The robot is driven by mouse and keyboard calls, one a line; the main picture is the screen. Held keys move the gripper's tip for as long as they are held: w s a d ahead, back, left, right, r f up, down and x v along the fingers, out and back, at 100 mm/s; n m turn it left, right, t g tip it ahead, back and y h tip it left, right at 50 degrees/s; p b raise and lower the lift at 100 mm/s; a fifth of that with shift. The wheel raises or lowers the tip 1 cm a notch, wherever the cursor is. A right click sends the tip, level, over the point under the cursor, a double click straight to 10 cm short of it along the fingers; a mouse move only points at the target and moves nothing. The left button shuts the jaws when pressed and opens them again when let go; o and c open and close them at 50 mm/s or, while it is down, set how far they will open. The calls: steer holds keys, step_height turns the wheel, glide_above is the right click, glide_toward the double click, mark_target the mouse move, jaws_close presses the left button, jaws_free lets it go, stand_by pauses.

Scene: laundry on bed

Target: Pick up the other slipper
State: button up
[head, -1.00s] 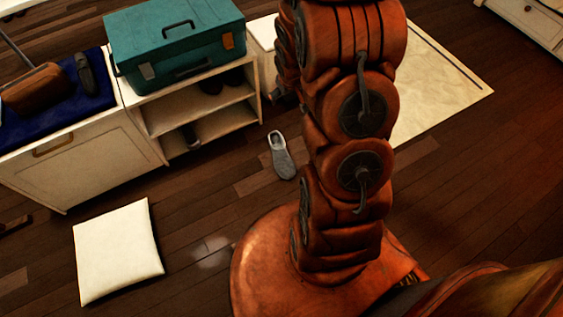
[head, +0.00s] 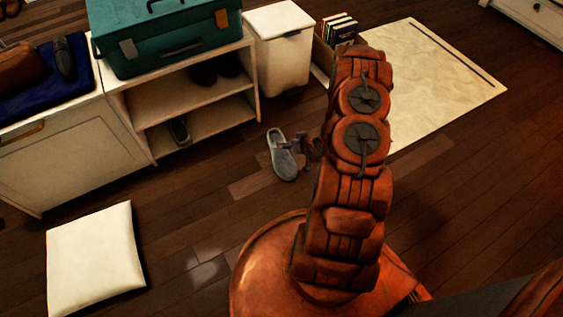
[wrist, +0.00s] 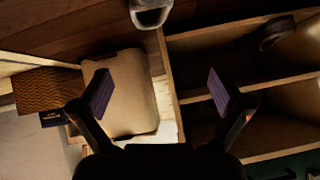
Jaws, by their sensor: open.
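A grey slipper (head: 284,163) lies on the wooden floor in front of the low shelf, just left of my arm in the head view. It also shows in the wrist view, cut off at the top edge (wrist: 150,14). Another grey slipper (head: 180,131) sits on the shelf's lower level. My gripper (head: 298,146) appears beside the floor slipper in the head view, partly hidden by my arm. In the wrist view my gripper (wrist: 159,92) is open with nothing between its fingers, and the slipper lies beyond them.
The white shelf (head: 147,153) holds dark shoes (head: 213,73) above, with a teal toolbox (head: 170,40) on top. A white bin (head: 278,55) and a box of books (head: 337,33) stand right of it. A white cushion (head: 95,258) and a cream rug (head: 440,85) lie on the floor.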

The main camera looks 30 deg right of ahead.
mark_target(285, 153)
steer(key=f+b, duration=0.1)
steer(key=f, duration=0.2)
steer(key=s+a+f+m+t+b, duration=0.1)
steer(key=f, duration=0.1)
steer(key=s+f+m+t+b, duration=0.1)
steer(key=f, duration=0.2)
steer(key=shift+a+f+b, duration=0.25)
steer(key=shift+f+b, duration=0.1)
steer(key=shift+b, duration=0.05)
steer(key=shift+b+x, duration=0.5)
steer(key=shift+x, duration=0.7)
steer(key=shift+w+d+f+b, duration=0.15)
steer(key=shift+w+f+b, duration=0.2)
steer(key=x, duration=0.1)
steer(key=b+x, duration=0.1)
steer(key=x, duration=0.1)
steer(key=b+x, duration=0.1)
steer(key=shift+w+d+f, duration=0.1)
steer(key=shift+w+d, duration=0.05)
steer(key=shift+d, duration=0.1)
steer(key=c, duration=1.3)
steer(key=shift+o, duration=0.2)
